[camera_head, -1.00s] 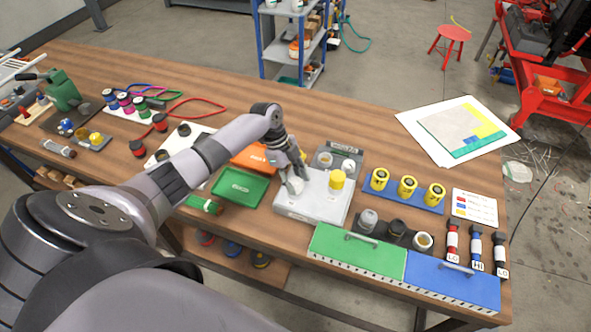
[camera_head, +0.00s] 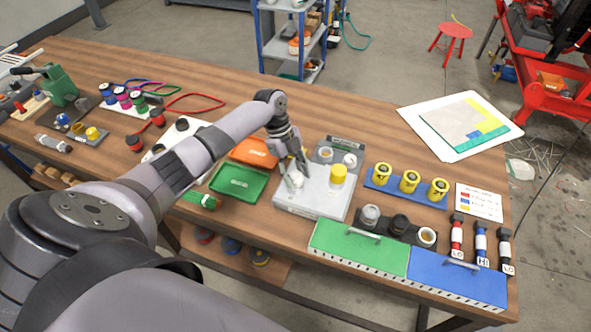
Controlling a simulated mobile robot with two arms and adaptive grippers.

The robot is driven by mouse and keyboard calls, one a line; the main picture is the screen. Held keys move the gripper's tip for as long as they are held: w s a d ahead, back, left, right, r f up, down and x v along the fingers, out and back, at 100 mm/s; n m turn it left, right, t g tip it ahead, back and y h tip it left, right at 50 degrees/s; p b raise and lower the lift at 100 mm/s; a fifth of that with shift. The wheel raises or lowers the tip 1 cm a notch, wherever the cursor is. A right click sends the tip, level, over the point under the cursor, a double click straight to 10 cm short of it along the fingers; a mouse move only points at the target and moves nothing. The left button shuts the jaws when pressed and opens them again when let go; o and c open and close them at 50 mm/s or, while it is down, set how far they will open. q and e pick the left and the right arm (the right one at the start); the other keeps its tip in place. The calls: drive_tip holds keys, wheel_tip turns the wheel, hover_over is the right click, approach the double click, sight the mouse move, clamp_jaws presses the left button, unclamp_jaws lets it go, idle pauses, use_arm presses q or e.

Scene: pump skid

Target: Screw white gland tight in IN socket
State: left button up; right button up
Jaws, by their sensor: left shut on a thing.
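My left gripper (camera_head: 295,180) reaches down over the light grey box (camera_head: 318,203) in the middle of the workbench. It is shut on the white gland (camera_head: 297,181) at the box's left part, and its fingers cover much of the gland. The socket under the gland and any IN label are hidden, so I cannot tell how far the gland is seated. A yellow gland (camera_head: 338,174) stands upright on the same box, to the right of the gripper. My right gripper is not in view.
A green tray (camera_head: 238,181) and an orange tray (camera_head: 254,153) lie left of the box. Behind it is a grey holder with a white piece (camera_head: 350,160). A blue rack with yellow parts (camera_head: 409,182) stands right. Green (camera_head: 358,250) and blue (camera_head: 455,283) lidded boxes line the front edge.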

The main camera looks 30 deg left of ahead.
use_arm(q)
drive_tip(key=shift+m+g+b, duration=0.4)
drive_tip(key=shift+m+b, duration=0.55)
drive_tip(key=shift+m, duration=0.15)
drive_tip(key=shift+f+m+g+y+b, duration=0.2)
drive_tip(key=shift+m+g+y+b, duration=0.1)
drive_tip(key=shift+m+b, duration=0.6)
drive_tip(key=shift+m+g+b, duration=0.3)
drive_tip(key=shift+m+b, duration=0.5)
drive_tip(key=shift+b, duration=0.05)
drive_tip(key=shift+r+m+y, duration=0.15)
drive_tip(key=shift+m+y, duration=0.15)
drive_tip(key=shift+m, duration=0.3)
drive_tip(key=o, duration=1.2)
